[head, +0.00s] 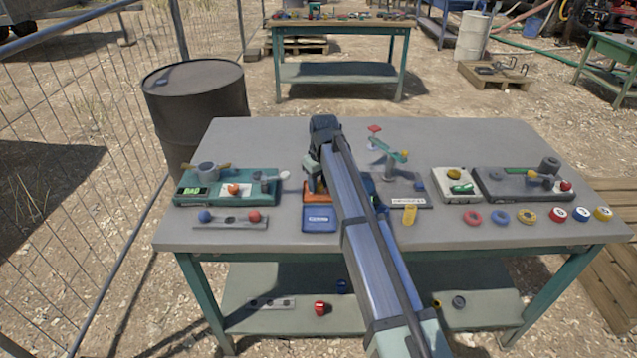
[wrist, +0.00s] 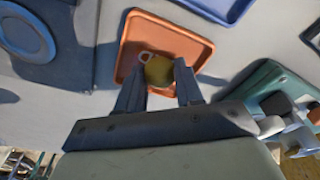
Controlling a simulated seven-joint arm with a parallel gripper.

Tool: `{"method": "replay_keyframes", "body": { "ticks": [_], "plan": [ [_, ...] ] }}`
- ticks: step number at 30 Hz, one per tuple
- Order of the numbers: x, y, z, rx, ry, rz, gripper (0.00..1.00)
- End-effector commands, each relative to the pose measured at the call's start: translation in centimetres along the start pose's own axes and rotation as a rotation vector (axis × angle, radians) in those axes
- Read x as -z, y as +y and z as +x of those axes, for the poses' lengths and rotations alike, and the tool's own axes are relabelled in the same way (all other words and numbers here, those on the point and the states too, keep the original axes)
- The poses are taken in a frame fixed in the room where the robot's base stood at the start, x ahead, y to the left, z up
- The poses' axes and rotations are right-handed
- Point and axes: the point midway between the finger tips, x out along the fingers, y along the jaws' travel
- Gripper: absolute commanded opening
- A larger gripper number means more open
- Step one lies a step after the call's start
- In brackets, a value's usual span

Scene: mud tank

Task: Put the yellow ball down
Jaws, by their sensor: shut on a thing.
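The yellow ball (wrist: 159,71) shows in the wrist view between the fingertips of my gripper (wrist: 160,80), which is shut on it. A small pale ring shows at the ball's upper left edge. Behind the ball, in the wrist view, lies an orange tray (wrist: 135,38); I cannot tell how far the ball is above it. In the head view, part of the orange tray (head: 312,197) shows beside my arm, just behind a blue tray (head: 319,222). My arm hides the ball and most of the gripper there.
On the grey table (head: 270,150), a green device (head: 210,198) stands left and a dark grey device (head: 515,190) right. A small stand (head: 390,165) is just right of my arm. Several rings lie along the front right. The table's back left is clear.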

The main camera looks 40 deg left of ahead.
Motion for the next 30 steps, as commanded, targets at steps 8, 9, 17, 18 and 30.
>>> {"method": "replay_keyframes", "body": {
  "ticks": [8,9,17,18,30],
  "plan": [
    [0.0,0.0,0.2,0.000,0.000,0.000,0.39],
    [0.0,0.0,0.2,0.000,0.000,0.000,0.43],
    [0.0,0.0,0.2,0.000,0.000,0.000,0.61],
    [0.0,0.0,0.2,0.000,0.000,0.000,0.61],
    [0.1,0.0,-2.2,-0.001,0.001,0.000,0.61]
  ]
}}
